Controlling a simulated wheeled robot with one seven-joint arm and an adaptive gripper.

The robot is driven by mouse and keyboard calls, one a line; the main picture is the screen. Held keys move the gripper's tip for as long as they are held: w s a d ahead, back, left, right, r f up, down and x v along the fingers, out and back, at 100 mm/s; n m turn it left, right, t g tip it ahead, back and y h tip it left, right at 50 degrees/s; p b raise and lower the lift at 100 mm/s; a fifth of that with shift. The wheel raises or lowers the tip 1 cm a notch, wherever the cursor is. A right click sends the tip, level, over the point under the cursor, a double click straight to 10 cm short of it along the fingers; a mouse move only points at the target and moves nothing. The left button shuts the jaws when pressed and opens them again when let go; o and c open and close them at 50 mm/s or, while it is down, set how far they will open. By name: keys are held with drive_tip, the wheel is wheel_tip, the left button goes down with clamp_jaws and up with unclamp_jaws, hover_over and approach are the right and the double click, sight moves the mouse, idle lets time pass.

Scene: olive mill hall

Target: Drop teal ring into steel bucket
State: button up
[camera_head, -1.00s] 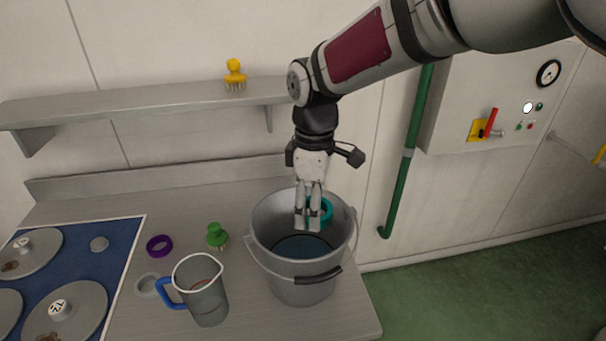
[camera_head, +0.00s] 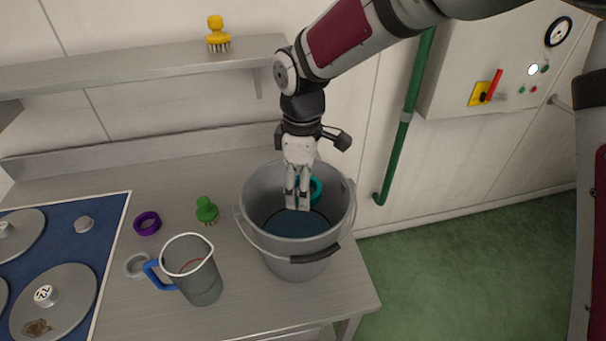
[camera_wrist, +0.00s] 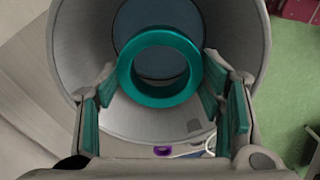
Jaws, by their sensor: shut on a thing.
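The steel bucket (camera_head: 340,222), grey with a black handle grip, stands upright near the right end of the metal counter. In the head view my gripper (camera_head: 298,205) points down into its mouth. My gripper is shut on the teal ring (camera_head: 316,190), partly hidden behind the fingers in that view. In the wrist view the teal ring (camera_wrist: 125,72) lies between the finger pads (camera_wrist: 160,88), with the bucket wall (camera_wrist: 225,30) around it and the bluish bucket bottom showing through and beyond it. The ring appears inside the rim outline, above the bottom.
Left of the bucket stand a measuring jug (camera_head: 205,285) with a blue handle, a green brush (camera_head: 207,211), a purple ring (camera_head: 147,223) and a grey ring (camera_head: 137,265). A shelf (camera_head: 140,65) holds a yellow brush (camera_head: 217,35). A green pipe (camera_head: 400,140) runs down the wall at right.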

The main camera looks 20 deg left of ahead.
drive_tip(key=shift+f, duration=0.15)
drive_tip(key=o, duration=1.3)
drive_tip(key=shift+o, duration=0.2)
wheel_tip(320, 180, up, 12)
